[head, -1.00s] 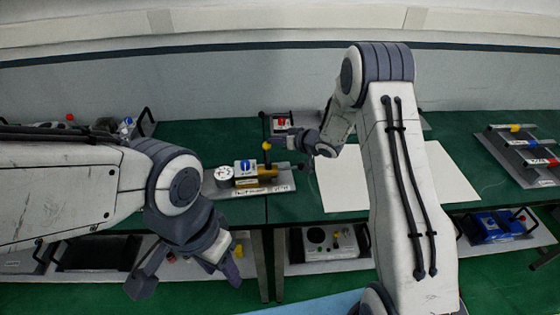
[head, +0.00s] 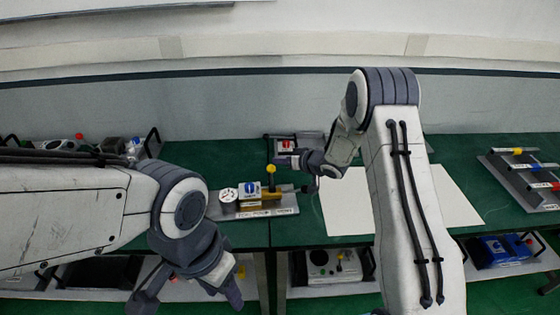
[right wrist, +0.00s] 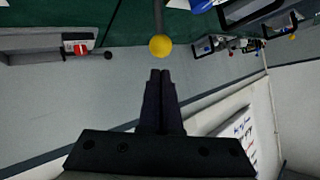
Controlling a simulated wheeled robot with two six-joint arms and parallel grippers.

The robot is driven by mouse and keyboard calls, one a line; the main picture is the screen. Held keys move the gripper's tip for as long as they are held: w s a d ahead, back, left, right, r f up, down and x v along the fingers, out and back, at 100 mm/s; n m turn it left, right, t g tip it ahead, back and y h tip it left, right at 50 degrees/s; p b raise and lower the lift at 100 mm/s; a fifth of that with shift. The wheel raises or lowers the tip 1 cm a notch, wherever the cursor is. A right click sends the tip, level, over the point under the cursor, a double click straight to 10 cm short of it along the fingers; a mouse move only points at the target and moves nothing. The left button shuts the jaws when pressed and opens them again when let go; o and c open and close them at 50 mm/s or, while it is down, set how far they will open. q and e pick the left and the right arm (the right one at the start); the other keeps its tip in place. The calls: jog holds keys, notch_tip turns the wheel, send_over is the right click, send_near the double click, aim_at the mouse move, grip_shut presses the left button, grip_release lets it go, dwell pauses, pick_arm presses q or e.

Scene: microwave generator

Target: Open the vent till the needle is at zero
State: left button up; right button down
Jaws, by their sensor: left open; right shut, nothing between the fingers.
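The vent unit stands on a grey plate (head: 224,210) on the green bench in the head view. It has a round white gauge (head: 229,195), a blue-and-white block (head: 250,188) and a brass valve body (head: 266,194). A lever with a yellow ball (head: 271,169) stands upright from the brass body. The needle is too small to read. My right gripper (right wrist: 160,72) is shut and empty; in the right wrist view its tips lie close to the yellow ball (right wrist: 160,46), and I cannot tell whether they touch. My left gripper (head: 188,296) is open and empty in front of the bench.
A unit with a red switch (head: 286,146) stands behind the vent unit. A white sheet (head: 345,205) lies to the right, partly behind my right arm. A rack with coloured parts (head: 525,175) is at far right. A lower shelf holds a grey box (head: 322,264) and blue device (head: 495,250).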

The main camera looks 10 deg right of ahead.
pick_arm(q)
jog(key=shift+s+d+r, duration=0.2)
jog(key=shift+d+r, duration=0.1)
jog(key=shift+d, duration=0.05)
pick_arm(e)
jog(key=s+d+r, duration=0.6)
jog(key=d+r, duration=0.1)
jog(key=r, duration=0.3)
